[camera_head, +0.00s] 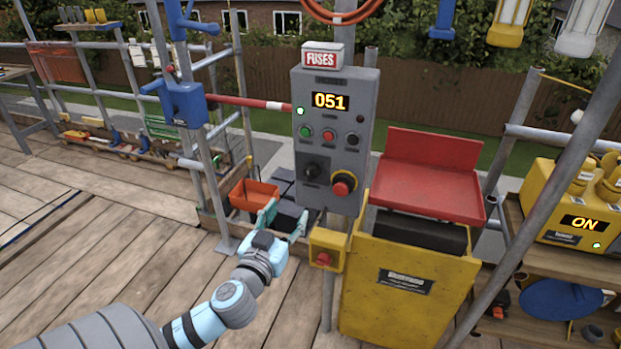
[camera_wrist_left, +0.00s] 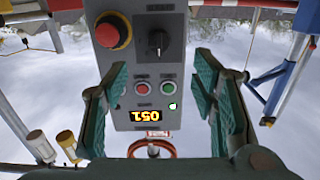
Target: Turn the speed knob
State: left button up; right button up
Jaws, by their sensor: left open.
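The grey control box (camera_head: 343,200) stands on a post in the middle of the head view. Its speed knob (camera_head: 311,170) is the black rotary knob at the lower left of the panel, beside a red mushroom button on a yellow base (camera_head: 343,185). The display (camera_head: 330,101) reads 051. My left gripper (camera_head: 284,218) is open and empty, below and left of the box. In the left wrist view the panel appears upside down, with the knob (camera_wrist_left: 157,42) above and between the open fingers (camera_wrist_left: 160,100), apart from them. My right gripper is not in view.
Green, red and black buttons (camera_head: 329,135) sit above the knob. A small yellow box with a red button (camera_head: 325,252) hangs just below. Scaffold poles (camera_head: 200,140) rise at left; an orange bin (camera_head: 254,193) lies behind.

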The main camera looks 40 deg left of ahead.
aim_at(308, 176)
pick_arm(q)
jog(key=x, duration=0.4)
jog(key=r+p+x, duration=0.1)
jog(key=x, duration=0.8)
jog(key=shift+w+d+r+p, duration=0.15)
jog(key=shift+w+r+p, duration=0.05)
jog(key=shift+r+p, duration=0.15)
jog(key=shift+w+f, duration=0.1)
jog(key=shift+w, duration=0.45)
jog(key=shift+a, duration=0.25)
jog(key=shift+c, duration=0.4)
jog(key=c, duration=1.1)
